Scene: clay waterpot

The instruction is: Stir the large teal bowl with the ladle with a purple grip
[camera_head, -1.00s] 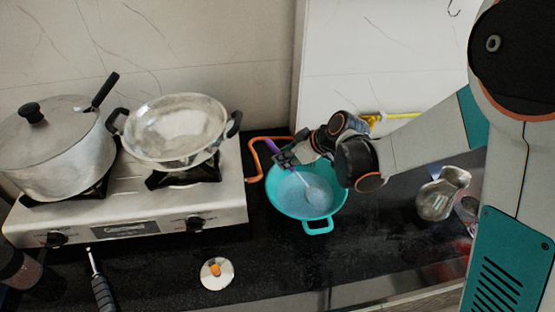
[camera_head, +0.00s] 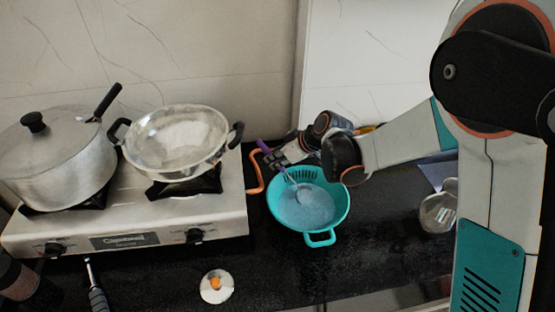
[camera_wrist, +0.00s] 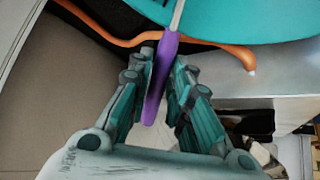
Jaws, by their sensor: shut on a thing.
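The large teal bowl (camera_head: 333,218) stands on the dark counter right of the stove, with its handle toward me. In the wrist view its teal outside (camera_wrist: 230,18) fills the upper right. My gripper (camera_wrist: 162,68) is shut on the purple grip of the ladle (camera_wrist: 158,85). In the head view the ladle's purple grip (camera_head: 264,146) shows beside my gripper (camera_head: 279,166) at the bowl's back left. The ladle's shaft slants down into the bowl. Its head is inside, low in the pale contents, and only partly visible.
The stove (camera_head: 140,215) at left carries a lidded pot (camera_head: 55,160) and a wok (camera_head: 178,140). A glass jar (camera_head: 440,210) stands at right. A white round piece (camera_head: 217,287) lies in front.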

